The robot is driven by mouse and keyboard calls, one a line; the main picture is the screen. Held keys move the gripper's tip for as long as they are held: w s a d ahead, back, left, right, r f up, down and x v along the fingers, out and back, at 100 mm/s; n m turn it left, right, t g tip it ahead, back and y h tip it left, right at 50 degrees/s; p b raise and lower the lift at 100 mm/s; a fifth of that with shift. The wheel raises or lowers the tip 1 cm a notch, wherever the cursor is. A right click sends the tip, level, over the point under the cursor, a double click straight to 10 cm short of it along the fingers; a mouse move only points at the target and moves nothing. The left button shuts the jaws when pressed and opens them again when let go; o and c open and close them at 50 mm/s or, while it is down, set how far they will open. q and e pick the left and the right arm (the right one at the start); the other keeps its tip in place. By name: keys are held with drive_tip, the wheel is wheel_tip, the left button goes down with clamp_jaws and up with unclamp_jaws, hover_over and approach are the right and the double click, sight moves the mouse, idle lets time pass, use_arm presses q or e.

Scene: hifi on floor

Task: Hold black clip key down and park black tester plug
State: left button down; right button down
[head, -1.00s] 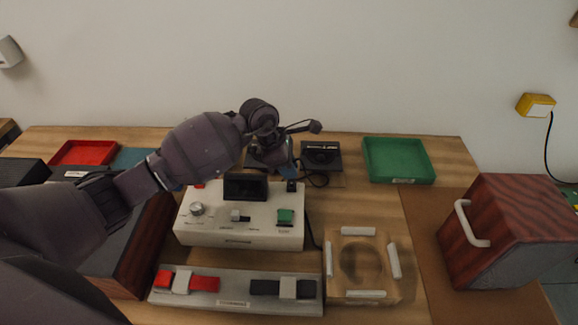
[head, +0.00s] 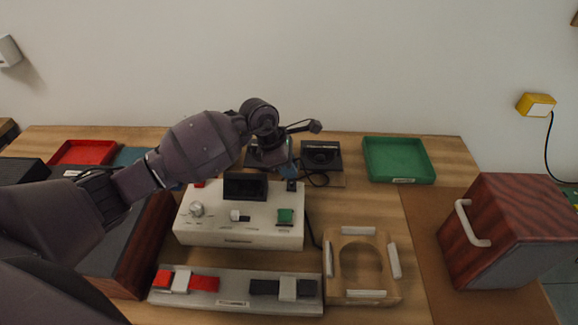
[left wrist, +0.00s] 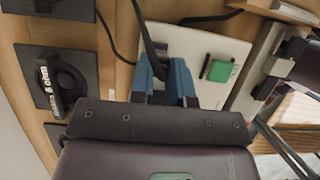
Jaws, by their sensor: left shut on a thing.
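My left gripper (head: 275,165) is behind the tester (head: 225,228), its fingertips largely hidden in the head view. In the left wrist view its blue fingers (left wrist: 164,85) are close together at the tester's rear edge, shut on a dark thing that looks like the black tester plug; the grip itself is mostly hidden.
A black square device (head: 321,156) with a cable sits behind the tester. A green tray (head: 399,176) and a red tray (head: 82,152) lie at the back. A wooden fixture (head: 361,299) stands right of the strip, a wood-grained box (head: 510,230) farther right.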

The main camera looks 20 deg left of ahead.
use_arm(q)
drive_tip(key=shift+f+b, duration=0.5)
drive_tip(key=shift+f, duration=0.4)
idle(1.0)
idle(0.4)
drive_tip(key=c, duration=1)
unclamp_jaws()
drive_tip(key=d+p+v, duration=0.1)
drive_tip(key=p+v, duration=0.1)
drive_tip(key=v, duration=1.3)
drive_tip(key=shift+w+d+r, duration=0.15)
drive_tip(key=shift+d+r, duration=0.1)
drive_tip(key=shift+r, duration=0.35)
drive_tip(key=shift+f, duration=0.1)
